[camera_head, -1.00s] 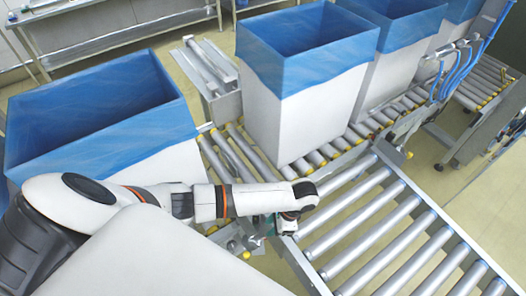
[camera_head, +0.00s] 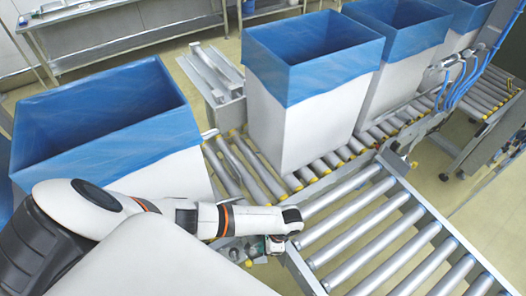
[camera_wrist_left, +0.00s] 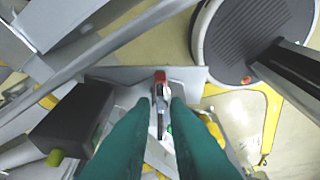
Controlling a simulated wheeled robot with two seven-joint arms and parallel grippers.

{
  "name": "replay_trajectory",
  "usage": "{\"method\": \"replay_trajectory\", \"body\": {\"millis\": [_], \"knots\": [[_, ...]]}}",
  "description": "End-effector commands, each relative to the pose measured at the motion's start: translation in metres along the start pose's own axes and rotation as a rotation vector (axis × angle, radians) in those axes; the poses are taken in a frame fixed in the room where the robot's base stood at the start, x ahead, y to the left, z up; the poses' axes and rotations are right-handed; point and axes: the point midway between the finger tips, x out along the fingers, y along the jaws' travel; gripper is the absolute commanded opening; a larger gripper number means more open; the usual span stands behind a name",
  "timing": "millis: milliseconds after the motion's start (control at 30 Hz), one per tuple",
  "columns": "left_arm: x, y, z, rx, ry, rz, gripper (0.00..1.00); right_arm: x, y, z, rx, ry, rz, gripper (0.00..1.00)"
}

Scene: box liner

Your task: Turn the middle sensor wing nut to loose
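My left gripper (camera_head: 262,246) is low beside the near end of the roller conveyor, partly hidden under its own wrist in the head view. In the left wrist view its two green fingers (camera_wrist_left: 160,112) are apart. A small sensor-like part with a red top (camera_wrist_left: 160,77) and a dark and metal body shows between and beyond the fingertips. I cannot tell whether the fingers touch it. The wing nut cannot be clearly made out, nor can its turn. My right gripper is not in view.
Roller conveyor (camera_head: 365,228) runs beside the hand. White boxes with blue liners stand along the line, one (camera_head: 312,115) at the middle and one (camera_head: 100,120) at the left. In the wrist view, a black block (camera_wrist_left: 68,118) and a round dark disc (camera_wrist_left: 255,40) flank the fingers.

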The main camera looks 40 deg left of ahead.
Motion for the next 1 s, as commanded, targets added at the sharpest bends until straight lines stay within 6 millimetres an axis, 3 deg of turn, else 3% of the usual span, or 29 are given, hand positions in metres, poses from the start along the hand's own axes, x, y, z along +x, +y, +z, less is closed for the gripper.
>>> {"method": "replay_trajectory", "body": {"millis": [100, 567, 1000], "knots": [[0.000, 0.000, 0.000, 0.000, 0.000, 0.000, 0.00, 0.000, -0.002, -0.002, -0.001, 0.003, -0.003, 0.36], [-0.001, 0.001, -0.001, -0.075, 0.001, -0.032, 0.00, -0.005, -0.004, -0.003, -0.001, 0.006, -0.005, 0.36], [-0.002, 0.004, -0.002, -0.410, 0.001, -0.173, 0.00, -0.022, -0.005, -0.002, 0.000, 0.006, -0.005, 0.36]]}}
